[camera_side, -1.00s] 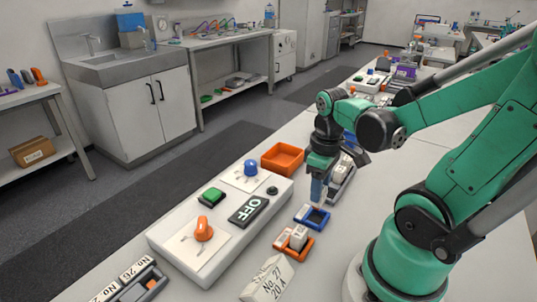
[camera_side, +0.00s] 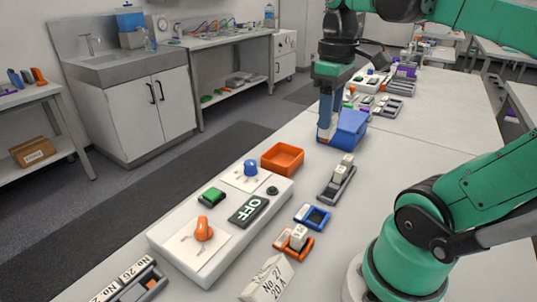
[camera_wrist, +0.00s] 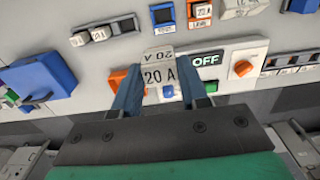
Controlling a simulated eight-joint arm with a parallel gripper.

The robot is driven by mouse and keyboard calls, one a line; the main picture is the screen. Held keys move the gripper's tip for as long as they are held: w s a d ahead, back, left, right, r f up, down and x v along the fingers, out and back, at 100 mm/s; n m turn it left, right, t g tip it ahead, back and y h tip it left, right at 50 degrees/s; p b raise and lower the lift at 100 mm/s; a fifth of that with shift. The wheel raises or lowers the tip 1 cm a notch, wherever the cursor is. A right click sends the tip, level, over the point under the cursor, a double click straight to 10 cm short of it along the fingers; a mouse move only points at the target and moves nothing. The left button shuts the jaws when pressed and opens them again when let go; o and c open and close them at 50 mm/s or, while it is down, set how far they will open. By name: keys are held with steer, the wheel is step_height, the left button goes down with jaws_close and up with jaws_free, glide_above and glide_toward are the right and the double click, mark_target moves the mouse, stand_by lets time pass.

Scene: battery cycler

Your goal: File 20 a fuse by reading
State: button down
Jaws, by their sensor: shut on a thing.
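My gripper (camera_side: 328,135) is raised above the table, in front of the blue bin (camera_side: 351,128) in the side view. In the wrist view my gripper (camera_wrist: 160,92) is shut on a white fuse (camera_wrist: 158,74) marked "20 A"; it shows only in small part in the side view. The open orange bin (camera_side: 282,159) looks empty. The small blue tray (camera_side: 313,217) is empty. The small orange tray (camera_side: 293,244) holds a white block (camera_side: 299,232). A white sign (camera_side: 268,280) reads "No. 27 20 A".
A white panel (camera_side: 185,262) carries a green button (camera_side: 211,197), a blue knob (camera_side: 251,168), an orange knob (camera_side: 203,229) and a display (camera_side: 248,211) reading "OFF". A grey rack (camera_side: 332,190) holds white blocks. The table at right is mostly clear.

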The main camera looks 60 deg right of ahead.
steer(key=shift+d+f, duration=1.3)
steer(key=shift+f, duration=1.8)
steer(key=shift+d+f, duration=1.25)
steer(key=shift+f, duration=1.8)
steer(key=shift+d+f, duration=1.3)
steer(key=shift+f, duration=1.8)
steer(key=shift+f, duration=0.2)
steer(key=shift+c, duration=1.9)
jaws_free()
